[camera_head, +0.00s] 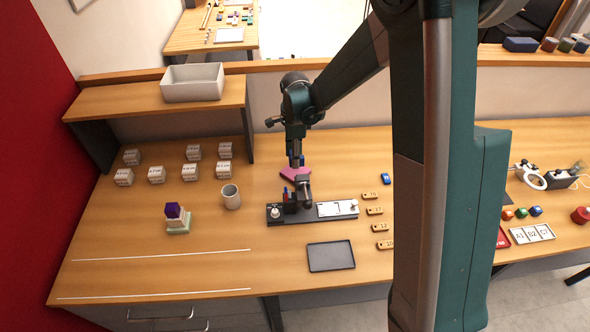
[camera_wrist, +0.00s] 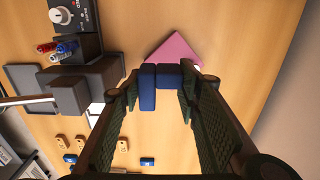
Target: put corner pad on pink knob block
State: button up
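A blue L-shaped piece, which looks like the corner pad (camera_wrist: 148,92), sits between the fingertips of my gripper (camera_wrist: 160,84) in the wrist view, its sides against both fingers. A flat pink piece, which looks like the pink knob block (camera_wrist: 172,49), lies on the table just beyond it. A pale spot shows at its right end; its knob is not clear. In the head view my gripper (camera_head: 296,161) is over the pink block (camera_head: 293,174), with a bit of blue (camera_head: 302,159) beside the fingers. I cannot tell whether the pad touches the block.
The dark marker device (camera_head: 290,217) with a white plate stands just in front. A dark tray (camera_head: 331,256), a grey mug (camera_head: 231,196), wooden tags (camera_head: 375,210) and a small blue block (camera_head: 386,179) stand around. White boxes (camera_head: 190,172) and a stacked pile (camera_head: 177,219) are at left.

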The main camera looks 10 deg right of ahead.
jog(key=shift+f, duration=2.15)
jog(key=shift+f, duration=0.15)
jog(key=shift+f, duration=1.75)
jog(key=shift+f, duration=0.15)
jog(key=o, duration=0.4)
jog(key=shift+r, duration=6.2)
